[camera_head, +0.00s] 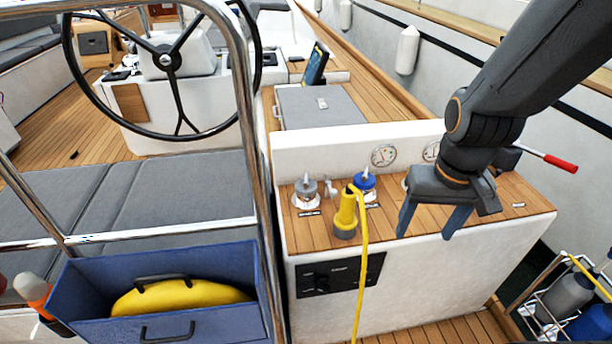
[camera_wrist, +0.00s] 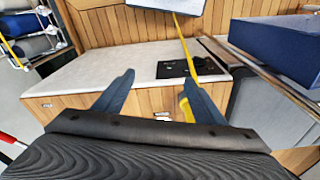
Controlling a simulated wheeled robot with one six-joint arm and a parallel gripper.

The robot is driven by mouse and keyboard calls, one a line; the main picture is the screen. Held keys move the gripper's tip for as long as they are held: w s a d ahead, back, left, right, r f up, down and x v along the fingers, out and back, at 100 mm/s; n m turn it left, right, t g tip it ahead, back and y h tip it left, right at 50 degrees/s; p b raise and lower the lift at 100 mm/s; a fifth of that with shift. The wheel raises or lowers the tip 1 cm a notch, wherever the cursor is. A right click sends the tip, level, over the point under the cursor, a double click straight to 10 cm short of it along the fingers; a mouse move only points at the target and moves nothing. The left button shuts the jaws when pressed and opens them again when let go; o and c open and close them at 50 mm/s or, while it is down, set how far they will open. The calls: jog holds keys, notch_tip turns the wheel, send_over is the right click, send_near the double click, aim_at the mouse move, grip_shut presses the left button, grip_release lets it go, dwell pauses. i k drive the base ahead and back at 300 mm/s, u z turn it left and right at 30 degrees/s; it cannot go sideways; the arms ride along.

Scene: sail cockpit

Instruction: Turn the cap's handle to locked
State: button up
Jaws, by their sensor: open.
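A grey cap (camera_head: 305,190) with a raised handle stands on the wooden top of the white cockpit locker. A blue cap (camera_head: 364,184) with a pale raised handle stands to its right, partly behind a yellow plug. I cannot tell from here whether either handle is at locked. My gripper (camera_head: 425,236) is open and empty, pointing down over the right part of the locker top, right of both caps. The wrist view shows its two spread fingers (camera_wrist: 158,78) with nothing between them; the caps are not seen there.
The yellow plug (camera_head: 345,217) stands upright in front of the caps, its cord hanging over the front edge; it also shows beside a finger in the wrist view (camera_wrist: 187,110). A red-ended lever (camera_head: 560,163) is at right. A steel rail (camera_head: 256,150) and blue box (camera_head: 190,255) are left.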

aim_at(312, 189)
jog(key=u, duration=1.55)
jog(key=k, duration=1)
jog(key=z, duration=1)
jog(key=i, duration=1)
